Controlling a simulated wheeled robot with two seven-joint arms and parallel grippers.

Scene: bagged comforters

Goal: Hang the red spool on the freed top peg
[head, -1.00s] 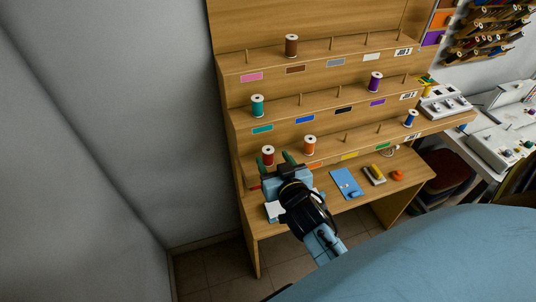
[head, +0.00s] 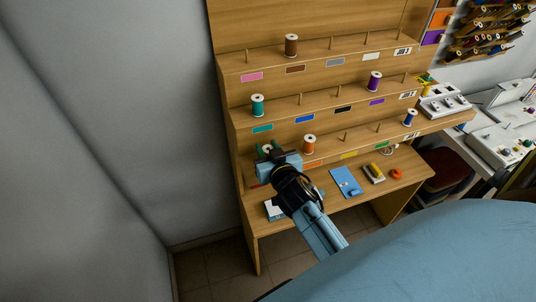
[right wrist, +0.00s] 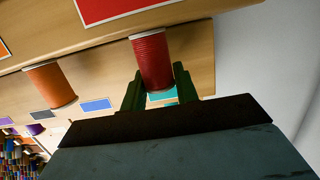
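The red spool (right wrist: 152,60) stands on the left of the lowest shelf, by the red label (right wrist: 105,6). In the head view its white top (head: 267,149) shows, with most of it hidden by my right gripper (head: 269,150). In the right wrist view my right gripper (right wrist: 160,88) has its two green fingers apart, one on each side of the spool; whether they touch it cannot be told. On the top shelf, the left peg (head: 247,55) above the pink label (head: 251,77) is bare. My left gripper is not in view.
A brown spool (head: 291,45) stands on the top shelf, right of the bare peg. A teal spool (head: 257,105) is on the middle shelf above the red one. An orange spool (head: 309,145) stands close to the right. A grey wall (head: 130,130) rises on the left.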

